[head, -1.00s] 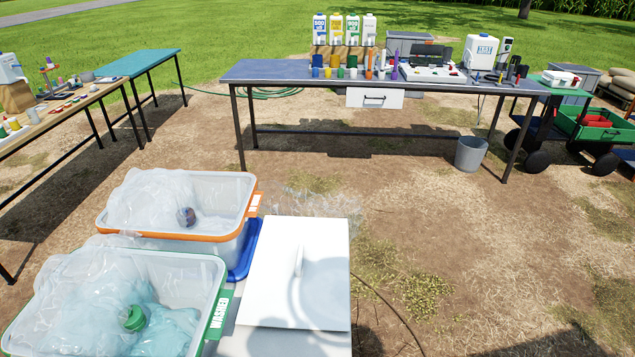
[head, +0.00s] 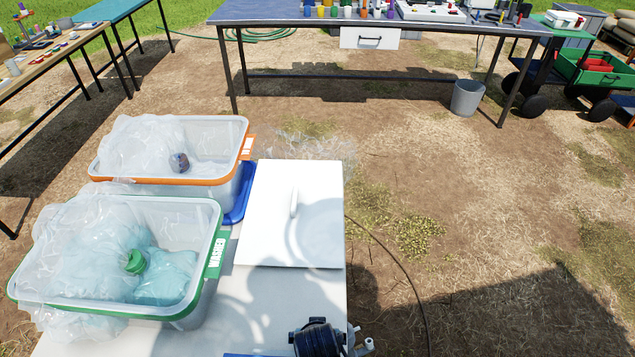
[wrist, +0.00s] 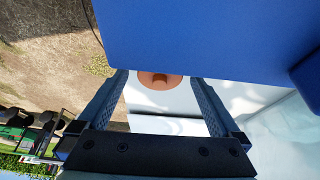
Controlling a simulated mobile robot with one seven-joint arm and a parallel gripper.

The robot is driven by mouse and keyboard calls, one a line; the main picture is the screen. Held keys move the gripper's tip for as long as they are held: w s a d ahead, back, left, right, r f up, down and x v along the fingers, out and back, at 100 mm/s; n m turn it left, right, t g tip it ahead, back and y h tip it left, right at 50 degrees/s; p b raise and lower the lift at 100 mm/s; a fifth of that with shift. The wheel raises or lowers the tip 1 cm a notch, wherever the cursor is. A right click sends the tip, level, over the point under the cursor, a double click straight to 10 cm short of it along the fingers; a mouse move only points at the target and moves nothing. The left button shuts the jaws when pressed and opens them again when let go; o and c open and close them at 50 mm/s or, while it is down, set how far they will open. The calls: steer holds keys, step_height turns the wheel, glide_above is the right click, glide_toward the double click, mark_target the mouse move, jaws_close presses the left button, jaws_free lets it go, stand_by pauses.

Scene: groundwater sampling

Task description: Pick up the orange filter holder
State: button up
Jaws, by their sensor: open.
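In the wrist view, a round orange piece with a darker raised centre (wrist: 152,77) shows on a white surface, framed between my fingertips. It looks like the orange filter holder, but its upper edge is cut off by a large blue panel. My gripper (wrist: 160,86) is open and empty, its two dark fingers apart on either side of the orange piece. I cannot tell the gap between them and the piece. Neither my gripper nor the orange piece shows in the head view.
The blue panel (wrist: 205,40) is close to the wrist camera. In the head view, the white bench carries a green-rimmed bin (head: 213,245), an orange-rimmed bin (head: 243,150), a white board (head: 275,240) and a dark ribbed device (head: 318,338). A long table (head: 290,22) stands beyond.

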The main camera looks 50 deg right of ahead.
steer(key=shift+x, duration=1.2)
steer(key=shift+c, duration=0.2)
steer(key=c, duration=1.4)
